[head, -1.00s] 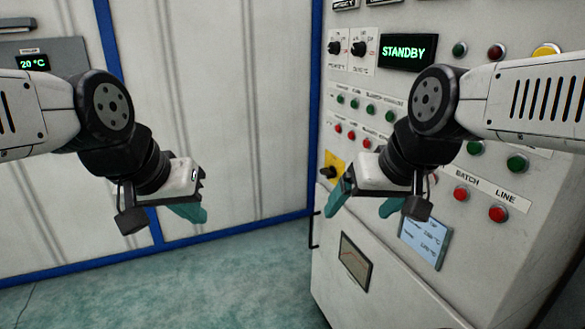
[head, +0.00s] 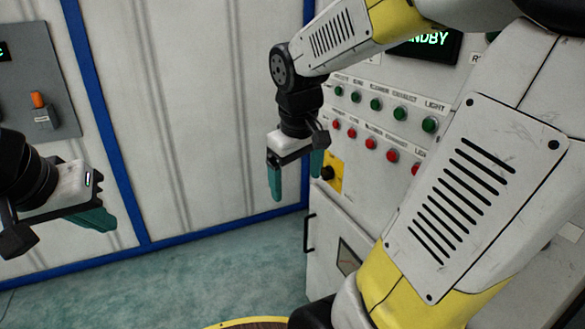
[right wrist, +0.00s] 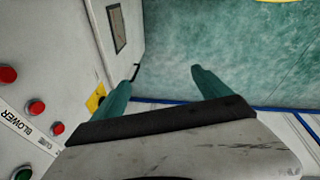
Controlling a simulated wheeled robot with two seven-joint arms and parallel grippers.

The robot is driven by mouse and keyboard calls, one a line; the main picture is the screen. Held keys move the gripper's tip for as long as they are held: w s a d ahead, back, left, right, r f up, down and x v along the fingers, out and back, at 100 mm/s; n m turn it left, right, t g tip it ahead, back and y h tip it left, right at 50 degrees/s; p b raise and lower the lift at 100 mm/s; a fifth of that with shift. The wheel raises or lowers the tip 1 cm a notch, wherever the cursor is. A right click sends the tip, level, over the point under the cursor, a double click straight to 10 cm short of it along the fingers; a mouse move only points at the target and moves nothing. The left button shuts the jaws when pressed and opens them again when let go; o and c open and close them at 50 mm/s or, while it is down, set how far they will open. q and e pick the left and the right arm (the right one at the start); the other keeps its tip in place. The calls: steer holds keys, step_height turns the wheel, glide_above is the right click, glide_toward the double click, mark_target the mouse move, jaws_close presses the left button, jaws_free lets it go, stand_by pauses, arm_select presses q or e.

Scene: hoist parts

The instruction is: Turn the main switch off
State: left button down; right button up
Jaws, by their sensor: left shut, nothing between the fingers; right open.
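A yellow plate (head: 336,183) with a black knob (head: 327,173), which looks like the main switch, is on the lower left of the cabinet front. The knob's setting is too small to read. The plate partly shows in the right wrist view (right wrist: 95,99), beside the left finger. My right gripper (head: 296,185) is open and empty, fingers pointing down, just left of the plate in the head view. Its two teal fingers (right wrist: 165,75) are spread apart in the right wrist view. My left gripper (head: 103,220) is shut and empty at the far left, away from the cabinet.
The cabinet carries green buttons (head: 376,104) and red buttons (head: 371,143) above and right of the plate. A black handle (head: 308,233) is below it. A grey wall box (head: 42,70) with an orange lever (head: 38,99) is at the left. The floor (head: 200,275) between is clear.

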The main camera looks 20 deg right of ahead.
steer(key=w+d+f+n+g+h, duration=0.2)
steer(key=w+d+f+n+h, duration=0.3)
steer(key=w, duration=0.4)
steer(key=w+d+f+n+g+h, duration=0.25)
steer(key=w+d+f+h, duration=0.3)
steer(key=w+d, duration=0.3)
steer(key=n+t+h, duration=0.4)
steer(key=n+h, duration=0.3)
steer(key=n, duration=0.1)
glide_toward(322, 171)
steer(key=d, duration=0.2)
steer(key=shift+g, duration=0.25)
steer(key=d, duration=0.5)
steer(key=w+d, duration=0.1)
steer(key=d, duration=0.1)
steer(key=shift+d+f, duration=0.1)
steer(key=shift+d, duration=0.3)
steer(key=shift+s, duration=0.1)
steer(key=shift+c, duration=0.5)
steer(key=c, duration=1.3)
steer(key=shift+o, duration=0.2)
